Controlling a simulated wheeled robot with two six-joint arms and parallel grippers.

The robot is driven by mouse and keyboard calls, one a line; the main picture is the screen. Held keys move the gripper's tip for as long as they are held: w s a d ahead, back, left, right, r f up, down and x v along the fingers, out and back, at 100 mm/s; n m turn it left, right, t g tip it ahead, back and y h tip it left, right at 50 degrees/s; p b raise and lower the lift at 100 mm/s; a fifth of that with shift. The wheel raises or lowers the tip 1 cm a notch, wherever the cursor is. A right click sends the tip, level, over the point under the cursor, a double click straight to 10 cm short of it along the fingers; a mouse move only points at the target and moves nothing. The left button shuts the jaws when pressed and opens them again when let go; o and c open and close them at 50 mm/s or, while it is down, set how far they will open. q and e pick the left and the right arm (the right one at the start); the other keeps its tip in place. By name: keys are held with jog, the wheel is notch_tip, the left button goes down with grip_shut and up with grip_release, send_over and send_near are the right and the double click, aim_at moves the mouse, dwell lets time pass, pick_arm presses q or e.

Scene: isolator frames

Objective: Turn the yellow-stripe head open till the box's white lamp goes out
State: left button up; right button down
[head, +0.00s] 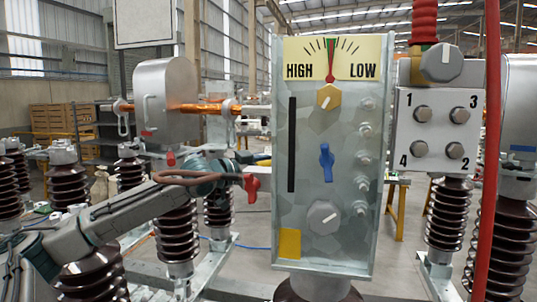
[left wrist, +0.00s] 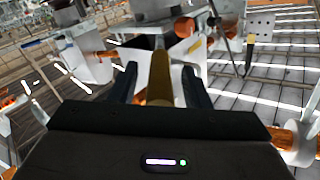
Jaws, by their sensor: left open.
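My left gripper (head: 228,181) reaches in from the left in the head view, just left of the panel box. In the left wrist view my left gripper (left wrist: 158,84) is open, its dark fingers either side of an olive-yellow rod (left wrist: 163,82); contact is not clear. The grey box (head: 335,225) has a HIGH–LOW dial (head: 331,58), a yellow knob (head: 328,97), a blue knob (head: 326,161) and a grey knob (head: 323,216). I cannot make out a white lamp on it or clearly identify the yellow-stripe head. My right gripper is not in view.
Brown ribbed insulators (head: 178,235) crowd the left and foreground. A silver rounded housing (head: 166,95) and copper bar stand behind my arm.

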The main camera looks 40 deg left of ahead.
pick_arm(q)
jog(key=shift+w, duration=0.1)
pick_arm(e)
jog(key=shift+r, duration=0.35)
